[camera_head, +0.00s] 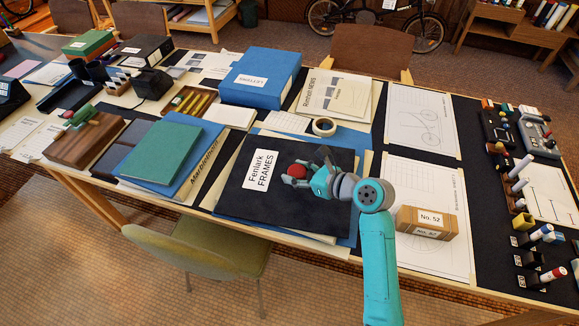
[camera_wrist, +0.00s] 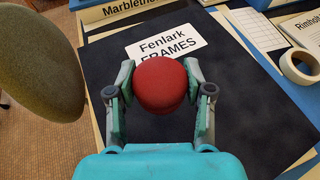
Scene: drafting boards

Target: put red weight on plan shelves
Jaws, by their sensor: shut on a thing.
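The red weight (camera_head: 297,171) is a small rounded red object held between the fingers of my gripper (camera_head: 304,176). In the wrist view the red weight (camera_wrist: 160,85) fills the gap between both fingertips of my gripper (camera_wrist: 160,88). It is over the black "Fenlark FRAMES" folder (camera_head: 240,205); I cannot tell whether it touches the folder. A low wooden shelf unit (camera_head: 205,18) with papers stands at the back left, and another wooden shelf unit (camera_head: 515,38) with books stands at the back right. No label marks either as the plan shelves.
A blue box (camera_head: 262,78), a tape roll (camera_head: 324,127) and a "No. 52" box (camera_head: 427,222) stand on the table. Teal and blue folders (camera_head: 160,150) lie left. A green chair (camera_head: 200,245) is at the front and a brown chair (camera_head: 370,50) behind. A bicycle stands at the back.

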